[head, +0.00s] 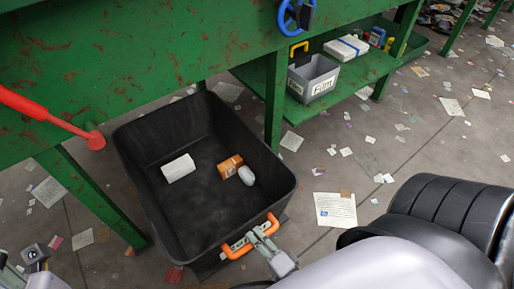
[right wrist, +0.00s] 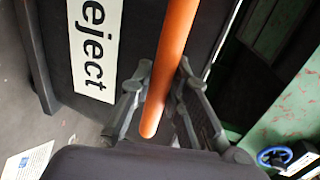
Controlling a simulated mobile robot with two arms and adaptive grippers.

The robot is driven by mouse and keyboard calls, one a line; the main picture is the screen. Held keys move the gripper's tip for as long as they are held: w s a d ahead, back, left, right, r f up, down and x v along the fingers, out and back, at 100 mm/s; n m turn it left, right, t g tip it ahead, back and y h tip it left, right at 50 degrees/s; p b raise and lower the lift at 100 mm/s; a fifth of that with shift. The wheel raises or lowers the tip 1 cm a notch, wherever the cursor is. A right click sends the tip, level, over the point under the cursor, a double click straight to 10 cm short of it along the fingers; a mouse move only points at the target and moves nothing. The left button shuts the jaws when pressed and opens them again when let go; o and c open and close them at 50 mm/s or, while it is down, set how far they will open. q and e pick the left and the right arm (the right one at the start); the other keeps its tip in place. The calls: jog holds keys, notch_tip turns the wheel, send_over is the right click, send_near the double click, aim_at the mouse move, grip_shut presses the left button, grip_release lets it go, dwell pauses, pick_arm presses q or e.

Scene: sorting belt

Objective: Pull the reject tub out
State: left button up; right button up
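The reject tub (head: 205,213) is a deep black tub standing on the floor, its far end by the green frame and its near end in the open. It holds a white block (head: 178,168), an orange box (head: 230,166) and a white rounded item (head: 247,176). Its orange handle (head: 238,250) is on the near end; the right wrist view shows the handle (right wrist: 172,60) beside a label reading "eject". My right gripper (right wrist: 165,88) has its fingers on both sides of the handle, seemingly touching it. Part of my left gripper (head: 35,255) shows at the lower left; its fingertips are unclear.
The green belt frame (head: 120,60) and its legs stand behind and beside the tub. A grey bin marked "Film" (head: 314,78) is on a low green shelf. A red lever (head: 50,118) sticks out at left. Paper scraps litter the floor; a black ribbed object (head: 440,215) is at right.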

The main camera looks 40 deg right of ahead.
jog(key=o, duration=0.4)
jog(key=shift+s, duration=0.1)
jog(key=v, duration=1.1)
jog(key=shift+s, duration=0.4)
